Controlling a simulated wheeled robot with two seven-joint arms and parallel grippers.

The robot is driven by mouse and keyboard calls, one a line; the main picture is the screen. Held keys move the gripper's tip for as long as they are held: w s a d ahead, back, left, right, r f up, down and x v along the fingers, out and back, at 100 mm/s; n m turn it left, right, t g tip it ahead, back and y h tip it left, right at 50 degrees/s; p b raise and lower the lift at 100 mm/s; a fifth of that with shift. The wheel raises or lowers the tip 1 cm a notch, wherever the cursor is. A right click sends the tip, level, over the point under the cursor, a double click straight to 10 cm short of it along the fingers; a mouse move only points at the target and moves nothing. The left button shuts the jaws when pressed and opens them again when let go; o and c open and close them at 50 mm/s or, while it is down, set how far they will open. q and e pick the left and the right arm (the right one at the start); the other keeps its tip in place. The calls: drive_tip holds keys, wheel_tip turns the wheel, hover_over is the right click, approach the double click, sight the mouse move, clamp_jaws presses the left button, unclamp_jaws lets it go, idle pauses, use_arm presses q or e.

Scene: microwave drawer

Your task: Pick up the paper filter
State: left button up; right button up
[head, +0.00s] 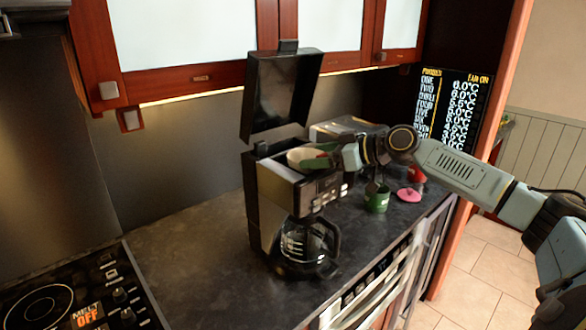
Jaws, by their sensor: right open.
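The white paper filter (297,156) sits in the open top of the black coffee maker (264,205), whose lid (281,92) stands raised. My right gripper (322,158) reaches in from the right, with its fingertips at the right edge of the filter. It is open, and part of the filter is hidden behind it. I cannot tell whether the fingers touch the filter. My left gripper is not in view.
A glass carafe (306,245) stands in the coffee maker's lower part. A green mug (377,199) and a pink lid-like disc (409,195) are on the counter to the right. A cooktop (75,295) is at the left; the counter (185,260) between is clear.

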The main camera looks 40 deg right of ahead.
drive_tip(key=shift+x, duration=0.85)
drive_tip(key=shift+s+d+r, duration=0.15)
drive_tip(key=shift+s, duration=0.1)
drive_tip(key=c, duration=0.6)
drive_tip(key=shift+r, duration=0.1)
